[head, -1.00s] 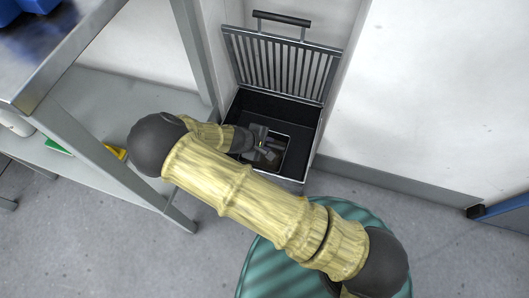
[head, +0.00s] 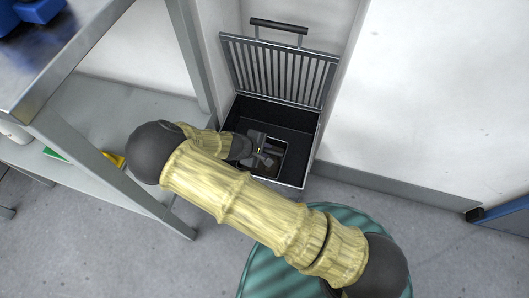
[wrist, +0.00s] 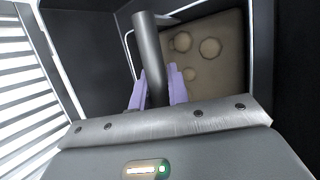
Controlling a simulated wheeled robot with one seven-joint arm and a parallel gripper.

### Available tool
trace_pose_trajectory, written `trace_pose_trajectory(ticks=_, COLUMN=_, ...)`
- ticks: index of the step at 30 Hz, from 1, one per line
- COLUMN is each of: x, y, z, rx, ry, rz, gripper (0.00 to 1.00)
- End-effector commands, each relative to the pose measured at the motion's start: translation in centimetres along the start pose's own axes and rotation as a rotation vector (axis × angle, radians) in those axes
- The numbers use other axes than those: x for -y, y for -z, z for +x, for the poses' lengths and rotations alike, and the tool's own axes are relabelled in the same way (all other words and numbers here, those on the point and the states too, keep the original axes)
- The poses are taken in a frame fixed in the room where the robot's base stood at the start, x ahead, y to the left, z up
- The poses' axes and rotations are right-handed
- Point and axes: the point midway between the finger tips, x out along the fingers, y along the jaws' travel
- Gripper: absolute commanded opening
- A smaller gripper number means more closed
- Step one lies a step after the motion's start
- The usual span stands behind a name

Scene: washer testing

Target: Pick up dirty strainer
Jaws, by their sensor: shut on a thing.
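The dirty strainer (wrist: 228,62) shows in the wrist view as a tan-brown panel with several round stains and a pale rim. A grey cylindrical handle (wrist: 148,45) rises in front of it. My gripper (wrist: 157,90) has its two purple fingers shut on either side of this handle. In the head view my gripper (head: 263,152) reaches down into the open floor drain box (head: 232,118). The strainer's dark square shape with a light rim shows there only in part, behind my gripper. I cannot tell whether it is clear of the box floor.
The barred drain grate (head: 279,70) stands open against the wall behind the box. A metal table (head: 95,55) with a lower shelf stands on the left, its leg close to my arm. A blue frame (head: 510,208) is at the right.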

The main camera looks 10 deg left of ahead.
Motion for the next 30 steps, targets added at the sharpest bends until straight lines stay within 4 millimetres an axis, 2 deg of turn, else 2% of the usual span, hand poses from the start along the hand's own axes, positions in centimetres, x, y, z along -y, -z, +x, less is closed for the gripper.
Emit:
trace_pose_trajectory(ticks=18, x=-5.1, y=-2.7, z=-7.6, rx=0.002, ry=-0.002, rz=0.0, gripper=0.0)
trace_pose_trajectory(ticks=30, x=-5.3, y=-2.9, z=-7.9, rx=0.002, ry=-0.003, rz=-0.001, gripper=0.0)
